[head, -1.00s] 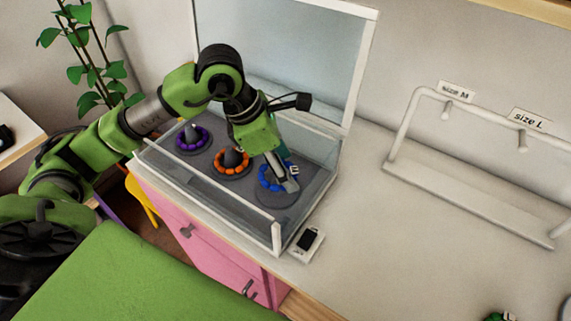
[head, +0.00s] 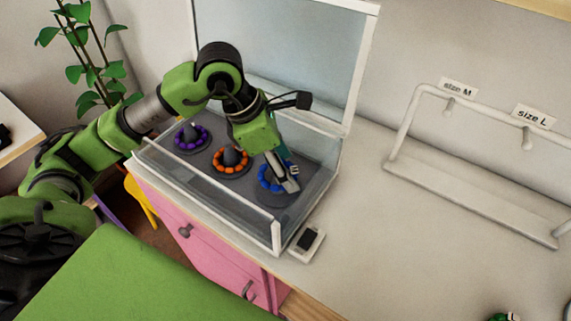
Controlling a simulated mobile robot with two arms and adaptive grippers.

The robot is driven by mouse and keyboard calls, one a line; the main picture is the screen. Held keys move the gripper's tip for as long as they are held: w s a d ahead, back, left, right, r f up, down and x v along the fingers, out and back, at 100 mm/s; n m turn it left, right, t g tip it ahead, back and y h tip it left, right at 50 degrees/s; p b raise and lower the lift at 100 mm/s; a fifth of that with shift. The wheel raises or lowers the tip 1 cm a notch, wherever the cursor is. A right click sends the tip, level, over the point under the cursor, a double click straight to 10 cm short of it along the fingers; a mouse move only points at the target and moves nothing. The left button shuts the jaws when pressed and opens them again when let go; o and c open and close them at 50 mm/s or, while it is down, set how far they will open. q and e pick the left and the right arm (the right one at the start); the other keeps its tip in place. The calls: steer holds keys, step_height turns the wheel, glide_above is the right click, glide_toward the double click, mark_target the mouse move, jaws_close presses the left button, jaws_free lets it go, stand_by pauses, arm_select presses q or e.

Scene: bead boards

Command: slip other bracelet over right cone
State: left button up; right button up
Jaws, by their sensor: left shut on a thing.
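A blue bead bracelet (head: 264,180) is at the right round base (head: 275,200) inside the glass-walled case. My left gripper (head: 289,185) reaches down into the case and is shut on the blue bracelet at its right side. The right cone is hidden behind the gripper, so I cannot tell whether the bracelet is fully around it. An orange bracelet (head: 217,165) lies around the middle cone (head: 232,157). A purple bracelet (head: 180,143) lies around the left cone (head: 192,131). My right gripper is not in view.
The case's clear front wall (head: 205,200) stands before the cones, and its lid (head: 285,50) is raised behind. A small white box (head: 308,243) is at the front right corner. A white rack (head: 470,195) stands right, with free counter between.

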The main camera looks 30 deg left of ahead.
arm_select(q)
steer(key=shift+f, duration=0.1)
stand_by(0.7)
stand_by(0.4)
steer(key=o, duration=1.5)
steer(key=shift+r, duration=0.2)
steer(key=shift+r+p, duration=2.25)
steer(key=shift+r, duration=1.6)
